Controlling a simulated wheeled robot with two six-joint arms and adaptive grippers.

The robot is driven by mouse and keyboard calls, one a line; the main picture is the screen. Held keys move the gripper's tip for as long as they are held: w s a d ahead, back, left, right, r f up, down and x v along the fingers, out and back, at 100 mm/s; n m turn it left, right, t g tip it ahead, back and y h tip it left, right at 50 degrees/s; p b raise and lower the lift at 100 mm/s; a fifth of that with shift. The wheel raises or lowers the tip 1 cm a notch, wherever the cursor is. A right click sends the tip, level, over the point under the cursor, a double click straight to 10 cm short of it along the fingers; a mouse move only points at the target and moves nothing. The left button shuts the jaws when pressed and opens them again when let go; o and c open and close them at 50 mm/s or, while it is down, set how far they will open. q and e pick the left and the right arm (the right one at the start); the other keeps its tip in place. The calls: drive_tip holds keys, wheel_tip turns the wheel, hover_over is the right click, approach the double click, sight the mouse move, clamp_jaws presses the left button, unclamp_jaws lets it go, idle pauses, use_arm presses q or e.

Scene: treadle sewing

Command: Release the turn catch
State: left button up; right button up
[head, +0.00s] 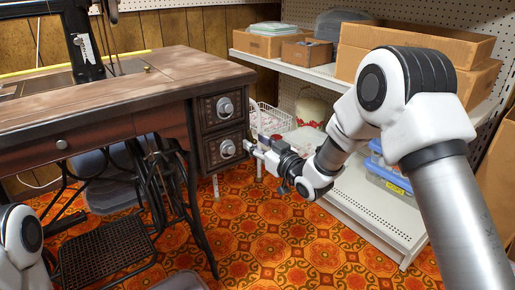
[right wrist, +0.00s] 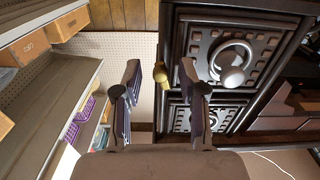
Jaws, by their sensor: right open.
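The brass turn catch (right wrist: 160,74) shows in the right wrist view beside the dark frame of the drawer cabinet (head: 209,135). My right gripper (head: 252,149) is open at the cabinet's right side, level with the lower drawer. In the right wrist view its two fingers (right wrist: 159,82) stand on either side of the catch, with a gap visible on the left; contact on the right is unclear. In the head view the catch cannot be made out behind the gripper. My left gripper is out of view.
Drawer knobs (head: 225,107) stick out left of my right gripper. A shelf unit (head: 375,205) with cardboard boxes (head: 415,45) stands to the right. A white wire basket (head: 270,120) is behind the gripper.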

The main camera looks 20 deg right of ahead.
clamp_jaws()
drive_tip(key=m+p, duration=0.2)
drive_tip(key=p, duration=0.1)
drive_tip(key=shift+r+p, duration=0.3)
drive_tip(key=shift+r, duration=0.1)
drive_tip(key=shift+f+m+p, duration=0.15)
drive_tip(key=shift+m+p, duration=0.25)
drive_tip(key=shift+f, duration=0.25)
unclamp_jaws()
